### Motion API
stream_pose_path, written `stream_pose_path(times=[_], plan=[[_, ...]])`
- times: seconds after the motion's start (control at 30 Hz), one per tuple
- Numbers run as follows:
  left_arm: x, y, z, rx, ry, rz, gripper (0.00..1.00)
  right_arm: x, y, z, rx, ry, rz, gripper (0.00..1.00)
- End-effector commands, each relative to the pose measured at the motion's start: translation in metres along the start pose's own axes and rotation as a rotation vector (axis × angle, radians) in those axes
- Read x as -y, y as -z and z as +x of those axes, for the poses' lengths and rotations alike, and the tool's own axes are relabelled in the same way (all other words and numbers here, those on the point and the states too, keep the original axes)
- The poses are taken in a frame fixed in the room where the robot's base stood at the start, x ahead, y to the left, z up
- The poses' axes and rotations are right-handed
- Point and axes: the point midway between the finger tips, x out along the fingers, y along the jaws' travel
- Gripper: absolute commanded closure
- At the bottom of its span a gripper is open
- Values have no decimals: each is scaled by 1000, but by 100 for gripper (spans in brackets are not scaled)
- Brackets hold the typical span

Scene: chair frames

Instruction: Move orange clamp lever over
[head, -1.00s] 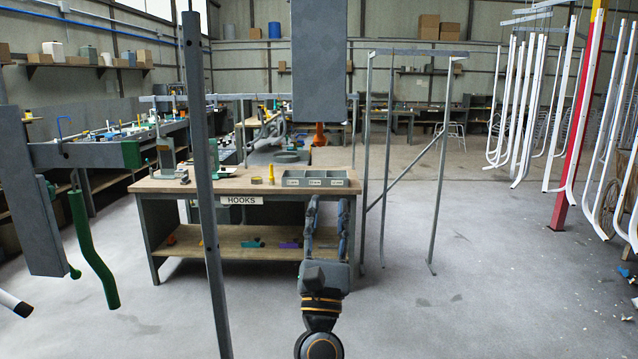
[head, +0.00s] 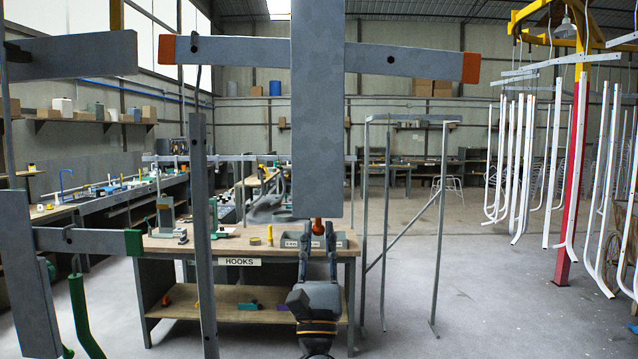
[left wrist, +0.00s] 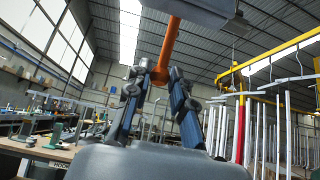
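The orange clamp lever (head: 318,226) shows below the lower end of the wide grey upright in the head view. In the left wrist view the lever (left wrist: 168,45) slants down from a grey block, its lower end between my fingertips. My left gripper (head: 317,243) points up just under the lever, its two dark fingers apart on either side. In the left wrist view the fingers of my left gripper (left wrist: 160,74) stand close beside the lever's end; firm contact cannot be made out. My right gripper is not in view.
The grey upright (head: 319,110) carries a crossbar with orange end caps (head: 470,67). A thin grey post (head: 201,240) and green-tipped bars (head: 90,241) stand at left. The HOOKS workbench (head: 200,246) stands behind. White tubes (head: 523,170) hang at right.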

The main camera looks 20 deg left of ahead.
Motion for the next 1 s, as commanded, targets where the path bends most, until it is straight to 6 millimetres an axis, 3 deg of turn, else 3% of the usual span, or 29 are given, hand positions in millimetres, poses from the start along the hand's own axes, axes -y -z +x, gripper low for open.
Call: stream_pose_path(times=[0.27, 0.63, 1.0], plan=[[0, 4, 0, -5, 0, 2, 95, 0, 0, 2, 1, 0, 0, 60], [0, 9, 21, -4, 0, 2, 95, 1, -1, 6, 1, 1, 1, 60], [0, 10, 23, -4, 0, 2, 95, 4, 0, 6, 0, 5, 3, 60]])
